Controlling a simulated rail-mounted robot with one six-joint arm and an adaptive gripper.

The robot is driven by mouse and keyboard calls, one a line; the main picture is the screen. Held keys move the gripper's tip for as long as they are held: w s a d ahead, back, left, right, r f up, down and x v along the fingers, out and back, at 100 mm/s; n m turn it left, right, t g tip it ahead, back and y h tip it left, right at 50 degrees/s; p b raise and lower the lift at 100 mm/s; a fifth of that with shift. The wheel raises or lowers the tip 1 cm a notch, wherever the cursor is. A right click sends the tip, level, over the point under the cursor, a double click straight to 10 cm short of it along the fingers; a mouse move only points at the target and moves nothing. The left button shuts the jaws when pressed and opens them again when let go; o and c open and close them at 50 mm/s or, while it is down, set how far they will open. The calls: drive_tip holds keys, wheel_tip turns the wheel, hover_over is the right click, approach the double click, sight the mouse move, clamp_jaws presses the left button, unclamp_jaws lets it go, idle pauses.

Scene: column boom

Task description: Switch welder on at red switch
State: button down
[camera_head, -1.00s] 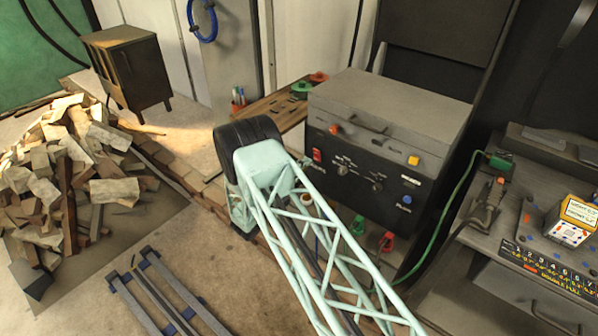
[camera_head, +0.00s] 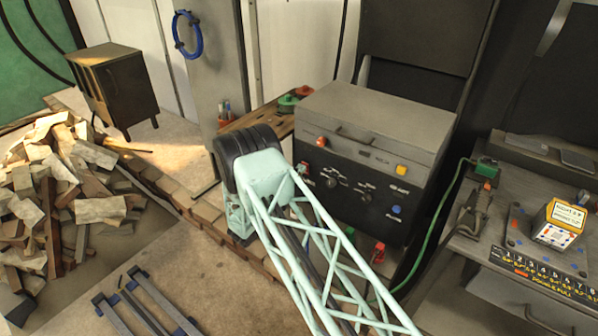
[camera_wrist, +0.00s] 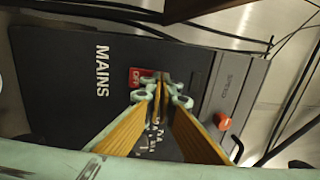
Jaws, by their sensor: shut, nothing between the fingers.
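The welder (camera_head: 365,125) is a dark box with a grey lid, at the centre of the head view. Its red switch (camera_head: 303,170) is at the left of the front panel, partly hidden by my arm. In the wrist view the red switch (camera_wrist: 136,77) reads OFF, beside the word MAINS on the dark panel (camera_wrist: 65,95). My gripper (camera_wrist: 161,82) is shut and empty. Its tips appear just right of the switch and overlap its edge in the picture; I cannot tell whether they touch it. My gripper is hidden in the head view.
An orange-red knob (camera_wrist: 223,121) is at the right in the wrist view. A bench (camera_head: 470,235) with a green cable (camera_head: 436,215) stands right of the welder. A wood pile (camera_head: 60,190) lies left. Black cables (camera_wrist: 130,18) cross the wrist view's top.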

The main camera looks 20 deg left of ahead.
drive_tip(key=shift+w+r+g+p, duration=0.25)
drive_tip(key=shift+w+g+p, duration=0.2)
drive_tip(key=shift+g, duration=0.25)
drive_tip(key=shift+s+d+r, duration=0.1)
drive_tip(key=shift+s, duration=0.05)
drive_tip(key=r+p+v, duration=0.2)
drive_tip(key=r+v, duration=0.1)
drive_tip(key=v, duration=1)
drive_tip(key=shift+s, duration=0.3)
